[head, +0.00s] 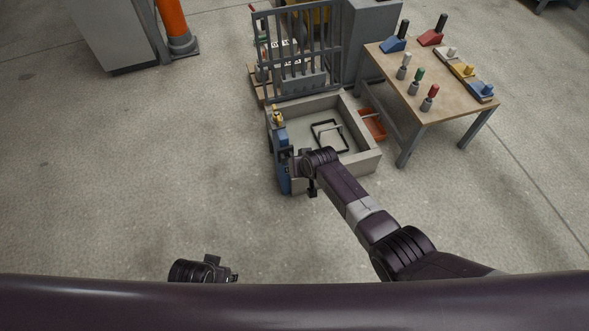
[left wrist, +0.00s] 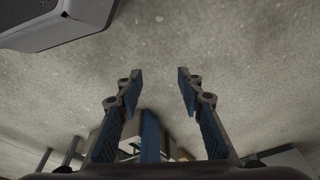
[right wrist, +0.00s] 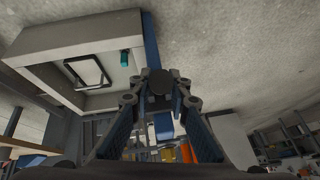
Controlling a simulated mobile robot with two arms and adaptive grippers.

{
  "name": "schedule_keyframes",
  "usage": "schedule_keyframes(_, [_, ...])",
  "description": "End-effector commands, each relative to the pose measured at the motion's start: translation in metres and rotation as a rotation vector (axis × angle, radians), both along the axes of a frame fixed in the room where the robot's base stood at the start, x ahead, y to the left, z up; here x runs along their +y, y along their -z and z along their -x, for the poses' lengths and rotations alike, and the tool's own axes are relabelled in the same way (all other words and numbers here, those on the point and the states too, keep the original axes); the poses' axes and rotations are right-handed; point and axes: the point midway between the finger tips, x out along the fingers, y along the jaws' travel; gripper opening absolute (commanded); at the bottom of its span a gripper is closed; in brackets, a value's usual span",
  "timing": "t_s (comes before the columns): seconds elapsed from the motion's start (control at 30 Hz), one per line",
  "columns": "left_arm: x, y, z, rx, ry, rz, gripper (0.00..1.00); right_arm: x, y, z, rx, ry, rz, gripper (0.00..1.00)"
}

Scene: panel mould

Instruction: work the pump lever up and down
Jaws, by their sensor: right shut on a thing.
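My left gripper (head: 222,274) is low in the head view, away from the pump. In the left wrist view its fingers (left wrist: 160,78) are apart and empty.
A dark frame (head: 328,134) lies in the mould box. A barred rack (head: 297,55) stands behind it. A wooden table (head: 410,80) with coloured handled tools is at right, a red tray (head: 372,124) beside the box.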

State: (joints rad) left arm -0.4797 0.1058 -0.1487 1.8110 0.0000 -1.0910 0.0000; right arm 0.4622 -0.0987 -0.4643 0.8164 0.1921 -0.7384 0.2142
Motion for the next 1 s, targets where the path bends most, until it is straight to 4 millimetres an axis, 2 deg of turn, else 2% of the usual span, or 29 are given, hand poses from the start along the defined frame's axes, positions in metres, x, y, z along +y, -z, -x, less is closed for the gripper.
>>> schedule_keyframes(0.23, [0.0001,0.0075,0.0023,0.004,0.001,0.0,0.34,0.0005,-0.0017,-0.0007,0.023,0.0,0.008,0.0])
schedule_keyframes(0.63, [0.0002,0.0088,0.0029,0.005,0.001,0.0,0.34,0.0007,-0.0022,-0.0011,0.024,0.0,0.007,0.0])
schedule_keyframes(0.67, [0.0002,0.0088,0.0029,0.005,0.001,0.0,0.34,0.0006,-0.0022,-0.0011,0.024,0.0,0.007,0.2])
schedule_keyframes(0.8, [0.0002,0.0088,0.003,0.005,0.001,0.0,0.34,0.0007,-0.0023,-0.0013,0.023,0.0,0.007,0.34])
schedule_keyframes(1.0, [0.0002,0.0087,0.003,0.006,0.001,0.0,0.34,0.0006,-0.0022,-0.0014,0.023,0.0,0.007,0.34])
